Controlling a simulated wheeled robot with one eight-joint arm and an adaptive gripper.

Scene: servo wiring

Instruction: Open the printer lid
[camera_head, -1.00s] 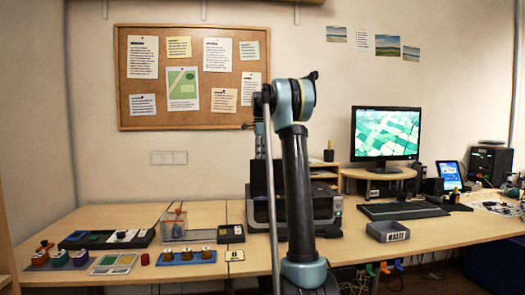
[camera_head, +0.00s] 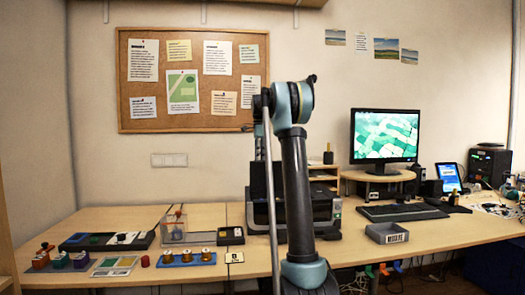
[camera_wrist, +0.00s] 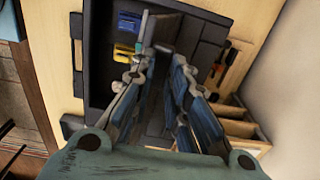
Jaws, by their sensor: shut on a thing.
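The black printer (camera_head: 320,208) stands on the desk, partly hidden behind my arm in the head view. A dark upright panel, apparently its lid (camera_head: 257,178), rises above the body beside my arm. In the wrist view, the printer (camera_wrist: 97,55) has a dark interior with a yellow part (camera_wrist: 123,53) and a blue part (camera_wrist: 129,22) showing. My gripper (camera_wrist: 163,52) reaches over it, its fingers close together on a dark edge that looks like the lid (camera_wrist: 166,24). The exact contact is hard to make out. The gripper is hidden in the head view.
A grey bin labelled WASTE (camera_head: 387,233) and a keyboard (camera_head: 402,212) are right of the printer. A clear box (camera_head: 173,228) and a blue holder with gold spools (camera_head: 187,259) are to the left. A wooden organizer (camera_wrist: 235,125) stands close beside the printer.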

